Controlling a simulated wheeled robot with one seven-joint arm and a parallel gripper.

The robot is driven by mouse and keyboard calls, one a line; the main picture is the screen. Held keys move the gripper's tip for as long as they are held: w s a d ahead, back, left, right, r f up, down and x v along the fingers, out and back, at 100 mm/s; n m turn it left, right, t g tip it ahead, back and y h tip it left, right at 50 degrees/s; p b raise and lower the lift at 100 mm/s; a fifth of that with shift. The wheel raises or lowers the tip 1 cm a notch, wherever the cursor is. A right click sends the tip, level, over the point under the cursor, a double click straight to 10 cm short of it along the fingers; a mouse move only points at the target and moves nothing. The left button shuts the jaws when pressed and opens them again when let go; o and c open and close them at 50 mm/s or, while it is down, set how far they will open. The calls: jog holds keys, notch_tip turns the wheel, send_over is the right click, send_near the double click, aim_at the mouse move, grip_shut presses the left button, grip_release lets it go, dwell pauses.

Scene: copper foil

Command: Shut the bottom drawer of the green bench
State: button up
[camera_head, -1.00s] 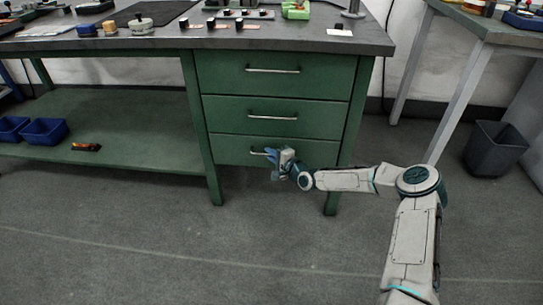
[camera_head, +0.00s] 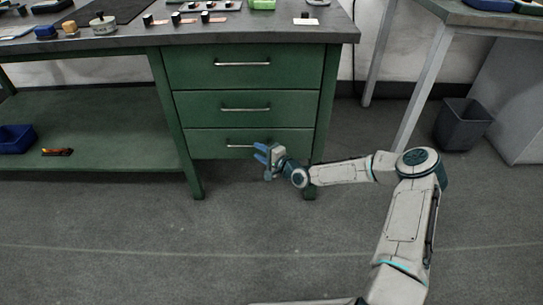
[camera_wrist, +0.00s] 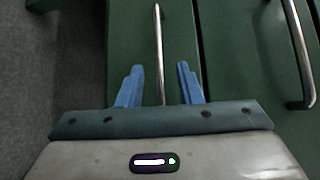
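The green bench (camera_head: 188,130) has a stack of three drawers with metal bar handles. The bottom drawer (camera_head: 210,145) looks about flush with the drawers above it in the head view; a small gap would be hard to tell. Its handle (camera_head: 238,144) is partly behind my gripper (camera_head: 262,153), and the handle also shows in the wrist view (camera_wrist: 158,45). My gripper is open in front of the handle's right part. In the wrist view the bar runs in line between the blue fingers (camera_wrist: 160,85), with space on both sides; I see no contact.
The middle drawer (camera_head: 200,108) and top drawer (camera_head: 200,70) look shut. A bench leg (camera_head: 196,180) stands left of the drawers. A blue bin (camera_head: 15,140) sits on the lower shelf. A dark waste bin (camera_head: 463,125) stands right. The floor in front is clear.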

jog(key=f+p+v, duration=0.1)
jog(key=v, duration=0.5)
jog(key=shift+s+d+r, duration=0.2)
jog(key=shift+s+r, duration=0.1)
jog(key=shift+r, duration=0.15)
jog(key=s+d+r+n+g+h+p, duration=0.4)
jog(key=r+p, duration=0.3)
jog(key=r, duration=0.4)
jog(key=s+d+r+n+g+h+p, duration=0.1)
jog(key=s+d+r+n+h+p, duration=0.25)
jog(key=s+r+p, duration=0.6)
jog(key=s+d+r+n+g+h+p, duration=0.3)
jog(key=d+r+h+p, duration=0.1)
jog(key=r, duration=0.9)
jog(key=s+r+p, duration=0.5)
jog(key=s+r, duration=0.4)
jog(key=r, duration=0.3)
jog(key=s+r+g+p, duration=0.1)
jog(key=s+r+p, duration=0.5)
jog(key=s+r, duration=0.4)
jog(key=shift+w+v, duration=0.25)
jog(key=shift+v, duration=0.85)
